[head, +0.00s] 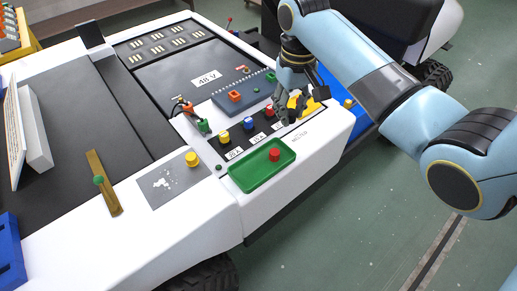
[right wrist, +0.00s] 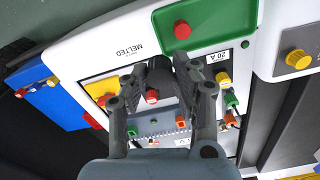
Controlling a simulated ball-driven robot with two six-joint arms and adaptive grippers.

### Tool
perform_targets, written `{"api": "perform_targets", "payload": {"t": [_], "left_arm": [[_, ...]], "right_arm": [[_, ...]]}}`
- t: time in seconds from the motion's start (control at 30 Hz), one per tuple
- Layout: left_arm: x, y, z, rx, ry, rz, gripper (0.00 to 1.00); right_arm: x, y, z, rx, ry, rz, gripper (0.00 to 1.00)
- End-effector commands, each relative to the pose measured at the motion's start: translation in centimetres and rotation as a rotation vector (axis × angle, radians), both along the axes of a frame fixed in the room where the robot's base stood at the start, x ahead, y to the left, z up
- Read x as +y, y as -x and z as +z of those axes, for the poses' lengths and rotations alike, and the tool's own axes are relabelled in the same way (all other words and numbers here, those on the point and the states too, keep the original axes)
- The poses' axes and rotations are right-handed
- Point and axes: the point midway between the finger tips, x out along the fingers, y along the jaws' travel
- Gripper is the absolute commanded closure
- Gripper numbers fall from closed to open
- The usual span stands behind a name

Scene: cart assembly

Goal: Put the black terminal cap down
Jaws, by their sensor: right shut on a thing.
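The black terminal cap (right wrist: 160,72) is a dark, rounded piece between the fingertips of my right gripper (right wrist: 165,88) in the right wrist view. The gripper is shut on it. In the head view my right gripper (head: 288,112) is over the right end of the dark fuse strip, beside a yellow part (head: 301,102). The fingers hide the cap there, and I cannot tell whether it touches the surface below. My left gripper is not in view.
A green tray (head: 249,178) holds a red piece (head: 275,154). Yellow (head: 224,137), blue (head: 249,124) and red (head: 269,111) fuses stand on the strip. Green and orange connectors (head: 203,126) sit left of it. The white deck's front corner is bare.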

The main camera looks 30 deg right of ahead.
Motion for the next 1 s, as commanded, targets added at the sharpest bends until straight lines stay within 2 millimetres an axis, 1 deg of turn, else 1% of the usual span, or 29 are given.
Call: {"api": "perform_targets", "payload": {"t": [0.03,0.07,0.13,0.23,0.3,0.4,0.5,0.6,0.67,0.77,1.0], "left_arm": [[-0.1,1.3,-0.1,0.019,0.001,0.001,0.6],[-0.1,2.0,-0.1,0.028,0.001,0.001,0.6],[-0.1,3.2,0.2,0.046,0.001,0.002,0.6],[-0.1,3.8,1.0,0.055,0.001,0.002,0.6],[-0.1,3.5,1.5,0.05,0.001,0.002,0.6],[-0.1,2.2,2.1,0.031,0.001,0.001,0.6],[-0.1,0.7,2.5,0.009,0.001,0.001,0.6],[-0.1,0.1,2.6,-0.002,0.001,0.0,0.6],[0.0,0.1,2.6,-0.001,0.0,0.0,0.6],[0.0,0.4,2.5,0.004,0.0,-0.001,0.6],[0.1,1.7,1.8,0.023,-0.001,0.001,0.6]], "right_arm": [[0.2,-0.2,0.4,-0.002,-0.001,0.061,1.0],[0.3,-0.2,0.7,-0.003,-0.002,0.108,1.0],[1.0,0.6,1.1,-0.002,-0.003,0.225,1.0],[2.3,3.0,1.2,0.001,-0.004,0.397,1.0],[3.3,5.1,1.2,0.002,-0.006,0.496,1.0],[4.3,7.7,0.7,0.001,-0.005,0.548,1.0],[4.9,9.6,0.2,0.001,-0.003,0.551,1.0],[5.2,10.5,-0.4,-0.001,-0.004,0.549,1.0],[5.5,10.4,-0.8,-0.003,-0.003,0.548,1.0],[6.6,9.1,-1.9,-0.003,-0.006,0.547,1.0],[9.9,4.2,-5.6,-0.002,-0.005,0.548,1.0]]}}
